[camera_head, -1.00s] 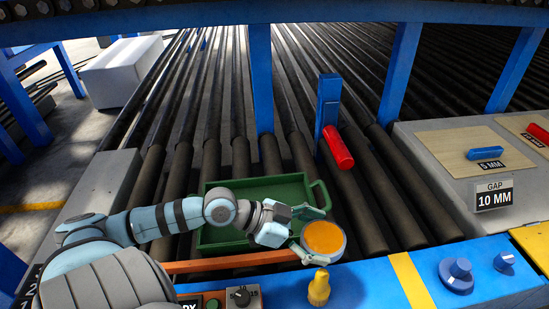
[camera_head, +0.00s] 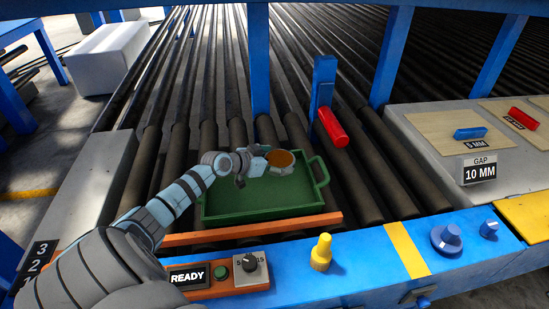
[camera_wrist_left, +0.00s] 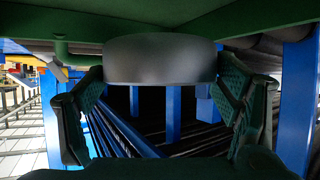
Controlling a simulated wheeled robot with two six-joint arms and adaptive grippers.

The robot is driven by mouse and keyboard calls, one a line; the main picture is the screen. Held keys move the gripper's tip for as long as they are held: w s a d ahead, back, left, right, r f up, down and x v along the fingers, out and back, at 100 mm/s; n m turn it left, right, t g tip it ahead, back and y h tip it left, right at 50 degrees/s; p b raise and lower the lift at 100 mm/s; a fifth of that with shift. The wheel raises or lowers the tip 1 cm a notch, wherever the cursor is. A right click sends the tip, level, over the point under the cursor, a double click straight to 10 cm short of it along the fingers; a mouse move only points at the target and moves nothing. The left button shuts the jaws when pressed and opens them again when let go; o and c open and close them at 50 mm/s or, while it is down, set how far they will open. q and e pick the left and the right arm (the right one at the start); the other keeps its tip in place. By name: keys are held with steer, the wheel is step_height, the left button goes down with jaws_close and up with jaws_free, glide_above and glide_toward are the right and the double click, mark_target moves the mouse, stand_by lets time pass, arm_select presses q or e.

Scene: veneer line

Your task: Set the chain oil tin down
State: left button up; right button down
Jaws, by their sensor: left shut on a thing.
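The chain oil tin (camera_head: 280,158) is a short round tin with an orange-brown top. My left gripper (camera_head: 268,159) is shut on it, over the far part of the green tray (camera_head: 265,200). In the left wrist view the tin's grey side (camera_wrist_left: 160,58) sits between the two finger pads, with green tray surface close around it. I cannot tell whether the tin touches the tray floor. The visible part of the tray floor is bare. My right gripper is not in view.
The tray lies on dark rollers (camera_head: 370,185), behind an orange bar (camera_head: 255,229). A red handle (camera_head: 333,127) stands right of the tray. A yellow knob (camera_head: 321,253) and blue knobs (camera_head: 446,240) sit on the blue front rail.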

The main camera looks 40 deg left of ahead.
mark_target(275, 181)
arm_select(q)
step_height(275, 181, down, 6)
steer(key=shift+w+r+b, duration=0.1)
steer(key=shift+w+b, duration=0.05)
steer(key=shift+b, duration=0.75)
steer(key=o, duration=1.4)
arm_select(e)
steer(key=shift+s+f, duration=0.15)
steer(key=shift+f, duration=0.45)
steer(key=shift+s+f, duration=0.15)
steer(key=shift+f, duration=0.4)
arm_select(q)
steer(key=shift+r, duration=0.1)
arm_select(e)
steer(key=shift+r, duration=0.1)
arm_select(q)
steer(key=shift+s+r+p, duration=0.2)
steer(key=shift+s+p, duration=0.1)
steer(key=shift+s, duration=0.05)
steer(key=p+v, duration=0.3)
steer(key=v, duration=0.8)
steer(key=shift+s+r, duration=0.1)
steer(key=shift+s, duration=0.15)
steer(key=shift+w, duration=0.1)
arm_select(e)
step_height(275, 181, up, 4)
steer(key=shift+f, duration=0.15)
